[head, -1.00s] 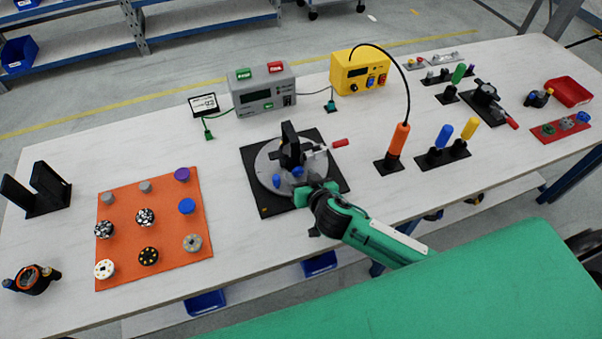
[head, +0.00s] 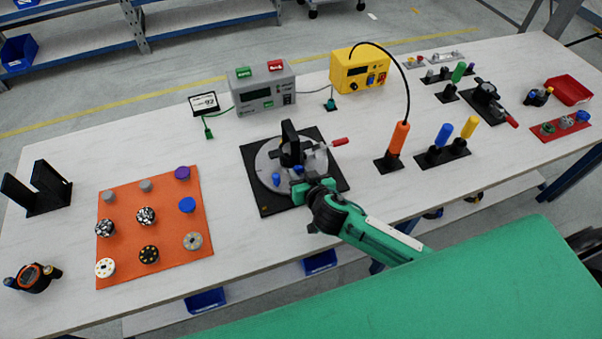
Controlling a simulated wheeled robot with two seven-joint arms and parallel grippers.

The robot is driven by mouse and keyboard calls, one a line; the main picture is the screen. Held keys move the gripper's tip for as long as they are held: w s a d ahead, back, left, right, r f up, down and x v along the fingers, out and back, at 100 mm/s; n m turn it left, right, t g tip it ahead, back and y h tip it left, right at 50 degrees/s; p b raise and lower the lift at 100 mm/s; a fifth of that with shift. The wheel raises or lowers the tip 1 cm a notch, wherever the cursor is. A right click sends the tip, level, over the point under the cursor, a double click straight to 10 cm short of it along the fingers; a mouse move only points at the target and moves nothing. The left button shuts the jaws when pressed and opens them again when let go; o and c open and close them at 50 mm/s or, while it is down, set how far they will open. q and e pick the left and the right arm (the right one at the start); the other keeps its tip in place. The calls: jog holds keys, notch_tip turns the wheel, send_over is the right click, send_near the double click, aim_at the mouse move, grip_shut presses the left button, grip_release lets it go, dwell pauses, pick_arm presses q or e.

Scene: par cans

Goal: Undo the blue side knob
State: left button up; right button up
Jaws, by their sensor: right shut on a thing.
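The fixture (head: 265,158) is a round grey plate on a black square base, with a black upright block (head: 291,145) on it. Two small blue knobs show on it: one at the front left (head: 276,179), and one near the block's foot (head: 298,170), closest to my gripper. My right gripper (head: 299,188) comes in from the lower right and is shut at the fixture's front side. It appears to hold the blue side knob by the block's foot, but the fingers and the contact are small and partly hidden by the wrist. My left gripper is out of view.
A red-tipped lever (head: 340,142) sticks out at the fixture's right. An orange tool (head: 400,136) on a cable stands to the right. An orange mat (head: 170,225) with several knobs lies left. Bare table separates mat and fixture.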

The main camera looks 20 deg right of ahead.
jog(key=shift+a+n+h, duration=0.15)
jog(key=shift+n+h, duration=0.45)
jog(key=shift+n, duration=0.2)
jog(key=shift+n+h, duration=0.5)
jog(key=shift+n, duration=0.1)
jog(key=shift+a+f+n+h, duration=0.15)
jog(key=shift+n+h, duration=0.45)
jog(key=shift+n, duration=0.3)
jog(key=shift+n+h+b, duration=0.5)
jog(key=shift+n+b, duration=0.2)
jog(key=shift+n, duration=0.1)
jog(key=shift+t, duration=0.3)
